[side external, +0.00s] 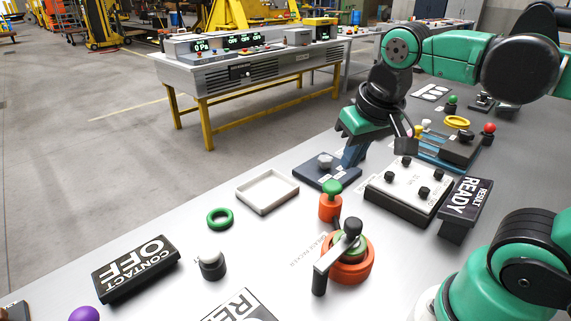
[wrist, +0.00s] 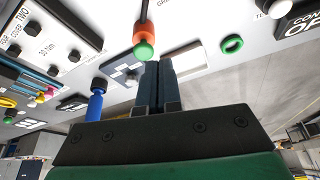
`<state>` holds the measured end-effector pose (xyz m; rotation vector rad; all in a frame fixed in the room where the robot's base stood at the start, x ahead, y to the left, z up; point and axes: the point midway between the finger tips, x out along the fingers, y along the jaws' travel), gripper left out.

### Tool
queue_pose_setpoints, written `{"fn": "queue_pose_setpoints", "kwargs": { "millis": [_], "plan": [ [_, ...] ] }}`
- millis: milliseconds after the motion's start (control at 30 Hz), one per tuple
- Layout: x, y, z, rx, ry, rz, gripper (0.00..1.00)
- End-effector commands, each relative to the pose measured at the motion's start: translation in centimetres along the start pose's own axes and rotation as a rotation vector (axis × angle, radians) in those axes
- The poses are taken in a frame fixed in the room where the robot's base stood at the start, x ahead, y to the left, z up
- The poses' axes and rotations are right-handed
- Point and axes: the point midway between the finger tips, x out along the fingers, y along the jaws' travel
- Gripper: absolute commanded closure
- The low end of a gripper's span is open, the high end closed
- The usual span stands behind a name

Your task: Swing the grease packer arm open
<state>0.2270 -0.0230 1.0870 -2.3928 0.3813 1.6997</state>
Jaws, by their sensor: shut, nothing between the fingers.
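The grease packer (side external: 350,262) stands near the front of the bench in the side view, an orange round base with a green top. Its grey arm (side external: 335,252) lies across the top, with a black knob at one end and a dark handle hanging at the other. My gripper (side external: 347,168) is shut and empty, pointing down above the bench beyond the packer, apart from it. In the wrist view my gripper's blue fingers (wrist: 157,68) are together. I cannot make out the packer clearly there.
An orange post with a green knob (side external: 330,205) stands between my gripper and the packer; it also shows in the wrist view (wrist: 146,38). A navy plate (side external: 318,177), white tray (side external: 267,192), green ring (side external: 220,218) and button box (side external: 408,192) lie around.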

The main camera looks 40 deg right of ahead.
Motion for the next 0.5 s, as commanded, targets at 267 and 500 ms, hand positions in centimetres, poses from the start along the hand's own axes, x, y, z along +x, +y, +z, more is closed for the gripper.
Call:
{"fn": "queue_pose_setpoints", "kwargs": {
  "millis": [267, 500],
  "plan": [
    [1.6, 0.0, -0.1, 0.000, 0.001, -0.001, 1.00],
    [4.9, 0.0, -0.1, -0.001, 0.001, -0.001, 1.00]
  ]
}}
